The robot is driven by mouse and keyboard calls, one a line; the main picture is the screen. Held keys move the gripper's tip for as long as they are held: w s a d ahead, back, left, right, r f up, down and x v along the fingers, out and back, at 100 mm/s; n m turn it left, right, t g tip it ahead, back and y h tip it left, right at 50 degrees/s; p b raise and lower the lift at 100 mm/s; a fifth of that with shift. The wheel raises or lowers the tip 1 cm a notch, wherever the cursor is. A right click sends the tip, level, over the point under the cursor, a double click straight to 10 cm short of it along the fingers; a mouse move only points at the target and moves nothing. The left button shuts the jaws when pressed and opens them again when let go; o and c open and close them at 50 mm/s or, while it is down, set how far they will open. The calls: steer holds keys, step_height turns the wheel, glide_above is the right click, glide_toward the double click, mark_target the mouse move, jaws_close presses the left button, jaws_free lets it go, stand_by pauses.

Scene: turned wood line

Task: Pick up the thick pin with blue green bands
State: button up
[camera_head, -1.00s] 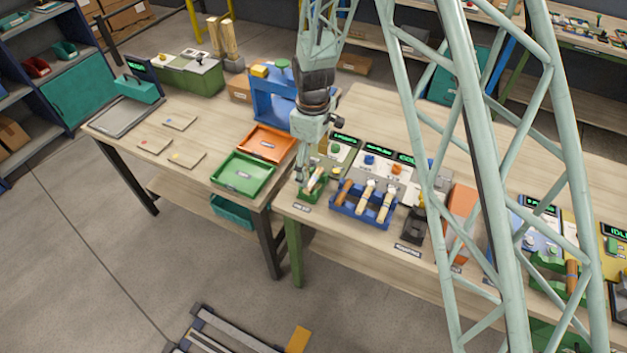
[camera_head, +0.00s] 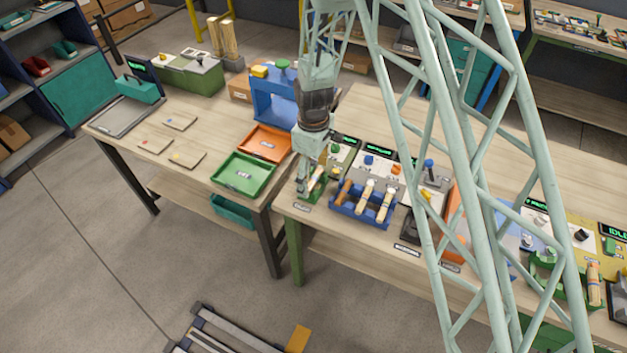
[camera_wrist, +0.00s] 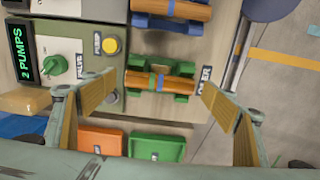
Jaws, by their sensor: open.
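A thick orange-brown wooden pin (camera_wrist: 145,79) lies across a small green cradle (camera_wrist: 183,68) in the wrist view.
A control panel (camera_wrist: 70,60) with a green knob and yellow button lies left of the cradle in the wrist view. A green tray (camera_head: 243,174) and an orange tray (camera_head: 266,143) sit on the left bench. Open floor (camera_head: 130,260) lies in front.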

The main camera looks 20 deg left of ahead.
mark_target(314, 178)
steer(key=shift+c, duration=0.7)
steer(key=c, duration=0.8)
steer(key=shift+o, duration=0.2)
steer(key=shift+r, duration=0.2)
steer(key=shift+r, duration=1.15)
steer(key=shift+r+b, duration=0.35)
steer(key=shift+r, duration=0.1)
steer(key=s+d+b, duration=0.1)
steer(key=s+d, duration=0.3)
steer(key=s, duration=0.2)
steer(key=s+d+r+b, duration=0.1)
steer(key=s+d, duration=0.3)
steer(key=s, duration=0.3)
steer(key=shift+s+d+r, duration=0.15)
steer(key=shift+s+r, duration=0.05)
steer(key=shift+s, duration=0.1)
